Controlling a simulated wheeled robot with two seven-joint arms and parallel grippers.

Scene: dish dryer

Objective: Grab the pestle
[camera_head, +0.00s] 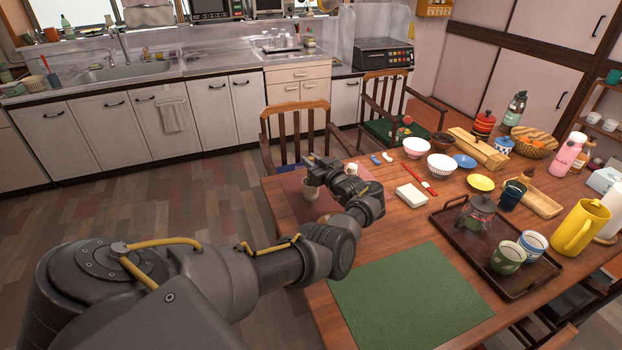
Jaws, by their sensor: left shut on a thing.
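My left gripper (318,167) is over the far left corner of the wooden table, above a dark red placemat (291,186). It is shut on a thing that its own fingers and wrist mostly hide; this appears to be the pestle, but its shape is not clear. A small pale bowl-like vessel, perhaps the mortar (310,192), stands just below the gripper on the placemat. I cannot tell whether the held thing touches it. My right gripper is not in view.
A green placemat (408,300) lies clear at the near side. A dark tray (466,245) with a glass pot and cups stands to its right. A white box (411,195), bowls (441,165) and a yellow pitcher (580,228) crowd the right. Chairs (297,125) stand behind.

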